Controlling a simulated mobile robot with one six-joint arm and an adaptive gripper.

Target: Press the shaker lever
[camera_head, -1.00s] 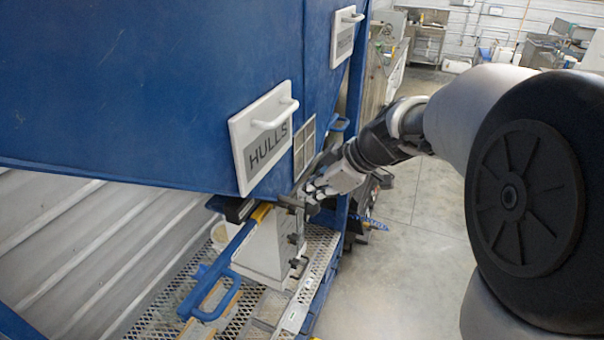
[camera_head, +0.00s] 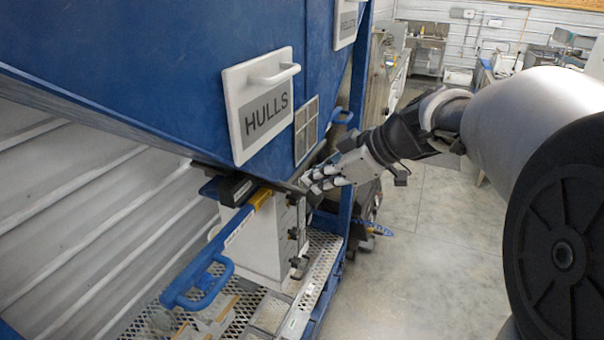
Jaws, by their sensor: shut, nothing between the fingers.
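A white box (camera_head: 258,247) hangs under the blue hopper (camera_head: 150,65). Several small dark levers or knobs stick out of its right face; the top one (camera_head: 293,199) is nearest my gripper. A blue bar with a loop handle (camera_head: 208,285) and a yellow end runs up to the box's top left. I cannot tell for certain which part is the shaker lever. My gripper (camera_head: 306,184) is shut and empty. It comes in from the right, its tips close to the box's top right corner, just above the top knob. Whether they touch is unclear.
A white panel marked HULLS (camera_head: 262,100) with a handle sits on the hopper above my gripper. A blue post (camera_head: 352,170) stands behind the gripper. A perforated metal deck (camera_head: 312,290) lies below. The concrete floor (camera_head: 425,235) at right is clear.

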